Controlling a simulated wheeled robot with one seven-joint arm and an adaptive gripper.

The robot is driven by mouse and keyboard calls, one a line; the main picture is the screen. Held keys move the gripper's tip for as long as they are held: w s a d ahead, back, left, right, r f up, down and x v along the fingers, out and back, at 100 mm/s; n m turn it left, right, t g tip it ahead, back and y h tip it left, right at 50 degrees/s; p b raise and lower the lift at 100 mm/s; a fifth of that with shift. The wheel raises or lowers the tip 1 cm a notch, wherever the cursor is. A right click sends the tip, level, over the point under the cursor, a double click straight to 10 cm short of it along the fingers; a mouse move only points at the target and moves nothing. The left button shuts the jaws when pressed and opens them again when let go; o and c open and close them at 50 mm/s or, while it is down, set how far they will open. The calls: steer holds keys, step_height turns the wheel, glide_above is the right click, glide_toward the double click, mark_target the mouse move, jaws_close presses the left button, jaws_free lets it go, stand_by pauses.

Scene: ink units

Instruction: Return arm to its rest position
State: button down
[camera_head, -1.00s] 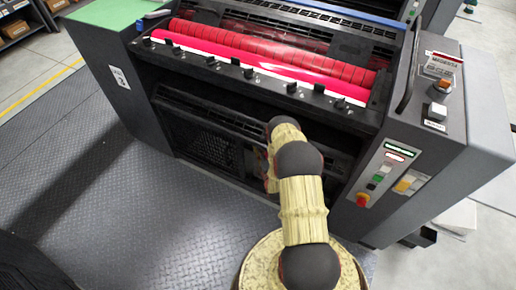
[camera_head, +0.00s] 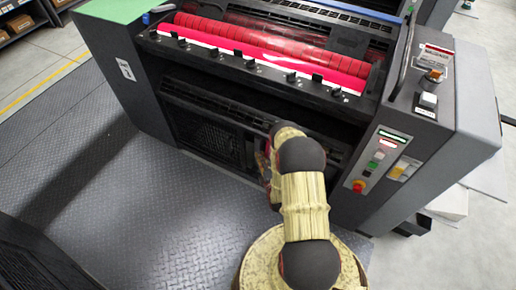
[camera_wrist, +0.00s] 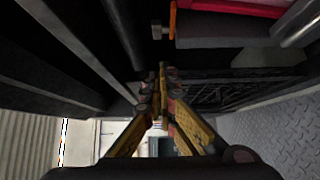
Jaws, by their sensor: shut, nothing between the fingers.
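My arm (camera_head: 304,205) rises from the bottom of the head view and is folded in front of the ink unit (camera_head: 150,75). My gripper is mostly hidden behind the arm in the head view. In the wrist view my gripper (camera_wrist: 160,78) has its yellow and black fingers drawn together at the tips, with nothing held between them. The fingers point past the dark front of the unit. The pink ink roller (camera_head: 270,42) lies along the top of the unit, apart from the arm.
A control panel (camera_head: 385,160) with buttons and a red knob is on the unit's right end. The diamond-plate floor (camera_head: 130,215) is clear at the left. A dark block (camera_head: 40,260) stands at the lower left. Shelves with boxes (camera_head: 20,22) are far back left.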

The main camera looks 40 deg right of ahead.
steer(key=shift+s+a, duration=0.25)
steer(key=shift+s, duration=0.35)
